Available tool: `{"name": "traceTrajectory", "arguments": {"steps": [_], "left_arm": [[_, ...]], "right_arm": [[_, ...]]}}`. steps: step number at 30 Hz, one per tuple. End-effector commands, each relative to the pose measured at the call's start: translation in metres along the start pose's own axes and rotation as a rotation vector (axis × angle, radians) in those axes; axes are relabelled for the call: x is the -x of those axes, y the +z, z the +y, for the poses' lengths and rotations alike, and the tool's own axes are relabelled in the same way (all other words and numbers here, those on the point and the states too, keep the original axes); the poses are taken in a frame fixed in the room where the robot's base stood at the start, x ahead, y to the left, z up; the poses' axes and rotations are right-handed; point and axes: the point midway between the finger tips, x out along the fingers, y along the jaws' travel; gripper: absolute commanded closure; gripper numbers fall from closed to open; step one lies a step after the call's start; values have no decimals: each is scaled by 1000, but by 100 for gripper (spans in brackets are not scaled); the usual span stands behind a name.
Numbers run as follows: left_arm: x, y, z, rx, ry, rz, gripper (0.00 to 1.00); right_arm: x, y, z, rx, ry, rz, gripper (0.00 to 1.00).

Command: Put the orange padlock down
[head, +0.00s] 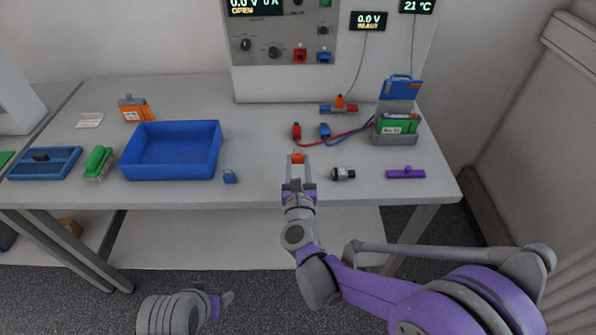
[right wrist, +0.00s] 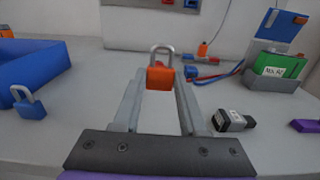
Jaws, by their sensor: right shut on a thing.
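The orange padlock (head: 298,158) is between the fingertips of my right gripper (head: 298,162), over the front middle of the table (head: 260,190). In the right wrist view the padlock (right wrist: 160,77) is upright with its grey shackle on top. The right gripper (right wrist: 160,85) is shut on its body. I cannot tell whether its underside touches the table. My left gripper (head: 224,299) is low in front of the table, away from the padlock; its finger opening cannot be made out.
A blue padlock (head: 230,177) stands left of the right gripper, beside a blue tray (head: 171,176). Red and blue leads (head: 350,135) run behind to a grey holder (head: 394,138) with a green battery.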

Motion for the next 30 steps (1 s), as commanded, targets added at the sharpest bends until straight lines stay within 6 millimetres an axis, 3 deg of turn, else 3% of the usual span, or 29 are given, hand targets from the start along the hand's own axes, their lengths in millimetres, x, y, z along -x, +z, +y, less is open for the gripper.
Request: {"name": "traceTrajectory", "arguments": {"steps": [13,26,27,30], "left_arm": [[-8,6,0,0,0,-3,31],[-12,8,0,0,0,-5,31],[-11,8,0,0,0,-5,31],[-11,7,0,0,0,-4,31]], "right_arm": [[0,-57,-1,1,-1,0,98],[0,-64,-1,1,-1,0,98],[0,-64,-1,0,-1,0,54],[0,-63,-1,0,-1,0,36]]}}
